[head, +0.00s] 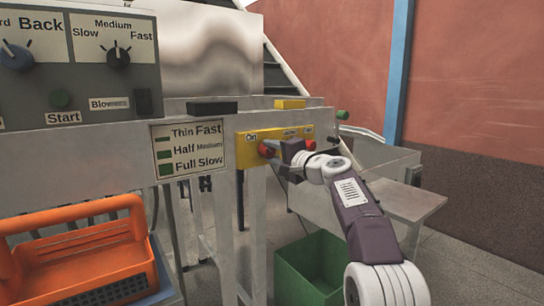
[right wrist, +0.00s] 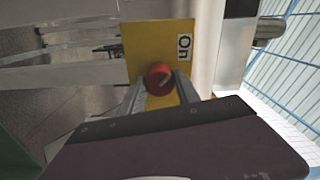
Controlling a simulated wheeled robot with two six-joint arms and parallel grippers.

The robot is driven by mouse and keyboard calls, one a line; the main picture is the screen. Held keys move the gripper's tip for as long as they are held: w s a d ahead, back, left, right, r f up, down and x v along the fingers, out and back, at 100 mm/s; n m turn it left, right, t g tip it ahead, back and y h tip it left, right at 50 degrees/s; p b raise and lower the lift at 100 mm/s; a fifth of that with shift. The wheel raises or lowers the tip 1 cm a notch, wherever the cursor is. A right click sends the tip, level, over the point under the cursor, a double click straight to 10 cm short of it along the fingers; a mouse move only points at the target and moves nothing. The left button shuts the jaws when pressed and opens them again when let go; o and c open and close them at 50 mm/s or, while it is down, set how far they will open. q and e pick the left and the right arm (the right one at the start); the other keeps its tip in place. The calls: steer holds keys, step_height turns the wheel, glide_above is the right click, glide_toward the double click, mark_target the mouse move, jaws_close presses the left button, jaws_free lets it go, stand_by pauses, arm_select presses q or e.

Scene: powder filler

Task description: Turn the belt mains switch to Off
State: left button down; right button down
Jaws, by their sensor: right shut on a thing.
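The mains switch is a red round knob (head: 265,150) on a yellow panel (head: 247,138) at the front of the machine, under an "On" label. It also shows in the right wrist view (right wrist: 159,74), with a pale mark slanting across its face and the "On" label (right wrist: 184,47) beside it. My right gripper (head: 274,149) reaches it from the right and is shut on the knob. In the right wrist view, its two fingers (right wrist: 160,88) stand on either side of the knob. The panel's middle label is too small to read. My left gripper is not in view.
A second red knob (head: 310,145) sits at the panel's right end, close to my right gripper. A green bin (head: 310,268) stands on the floor below. An orange basket (head: 75,262) is at lower left. A control box (head: 80,75) with dials is above left.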

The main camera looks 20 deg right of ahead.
steer(key=shift+f, duration=0.1)
stand_by(0.3)
steer(key=c, duration=0.9)
jaws_free()
steer(key=b+v, duration=0.1)
steer(key=v, duration=0.1)
steer(key=shift+s+d+f+b, duration=0.1)
steer(key=shift+s+f+b, duration=0.05)
steer(key=shift+s+b, duration=0.15)
steer(key=b+v, duration=0.1)
steer(key=v, duration=0.5)
steer(key=shift+s+r, duration=0.25)
